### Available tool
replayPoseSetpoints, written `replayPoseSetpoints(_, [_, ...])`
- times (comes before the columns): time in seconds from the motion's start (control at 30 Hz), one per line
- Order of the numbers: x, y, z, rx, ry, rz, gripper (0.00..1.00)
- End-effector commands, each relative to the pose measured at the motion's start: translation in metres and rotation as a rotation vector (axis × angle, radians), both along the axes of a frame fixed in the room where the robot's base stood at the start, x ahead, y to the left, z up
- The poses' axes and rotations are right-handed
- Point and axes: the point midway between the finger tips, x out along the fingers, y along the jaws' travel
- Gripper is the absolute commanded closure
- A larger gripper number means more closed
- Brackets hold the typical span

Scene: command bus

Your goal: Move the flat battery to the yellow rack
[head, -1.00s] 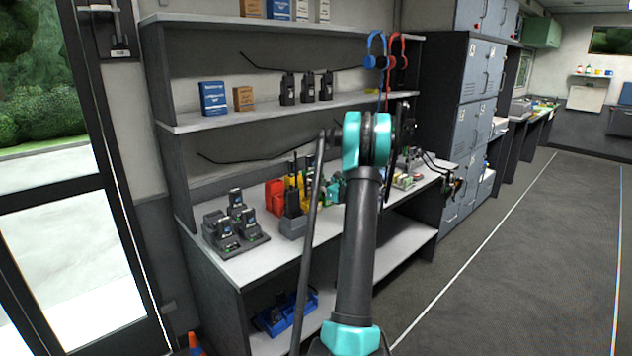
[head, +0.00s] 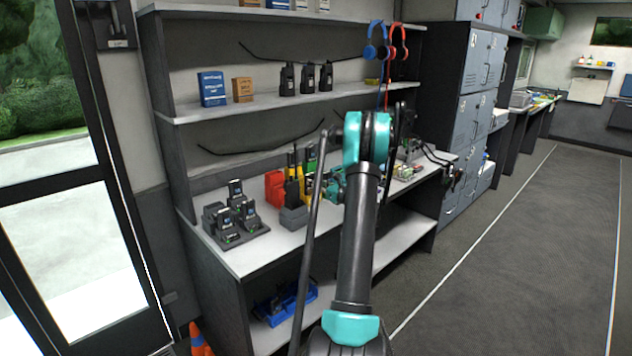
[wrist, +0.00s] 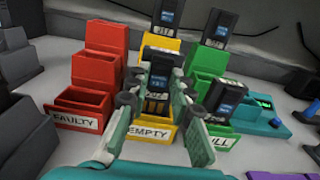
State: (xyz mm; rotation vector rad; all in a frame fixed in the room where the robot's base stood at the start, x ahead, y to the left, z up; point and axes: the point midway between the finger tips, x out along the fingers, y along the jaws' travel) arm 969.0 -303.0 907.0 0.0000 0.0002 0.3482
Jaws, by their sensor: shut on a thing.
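My gripper (wrist: 158,98) is shut on a dark battery (wrist: 160,72) with a blue label, seen at the middle of the wrist view. The battery is upright at the front of the yellow rack (wrist: 165,133), labelled EMPTY. I cannot tell whether it is in the front slot or just above it. Another battery (wrist: 170,14) stands in the yellow rack's rear part. In the head view, the yellow rack (head: 291,165) shows on the bench, and my arm partly hides the gripper.
A red rack (wrist: 85,95) labelled FAULTY is left of the yellow one, with empty-looking slots. A green rack (wrist: 203,62) on the right holds batteries front and back. A teal device (wrist: 262,122) lies beyond it.

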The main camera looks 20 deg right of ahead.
Motion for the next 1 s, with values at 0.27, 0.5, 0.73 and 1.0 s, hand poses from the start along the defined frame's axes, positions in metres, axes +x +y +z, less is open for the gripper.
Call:
replayPoseSetpoints(0.27, [0.000,0.000,-0.011,0.000,0.000,0.000,1.00])
replayPoseSetpoints(0.5, [0.000,0.000,-0.017,0.000,0.000,0.000,1.00])
replayPoseSetpoints(0.73, [0.000,0.000,-0.019,0.000,0.000,0.000,1.00])
replayPoseSetpoints(1.0, [0.000,0.000,-0.019,0.000,0.000,0.000,1.00])
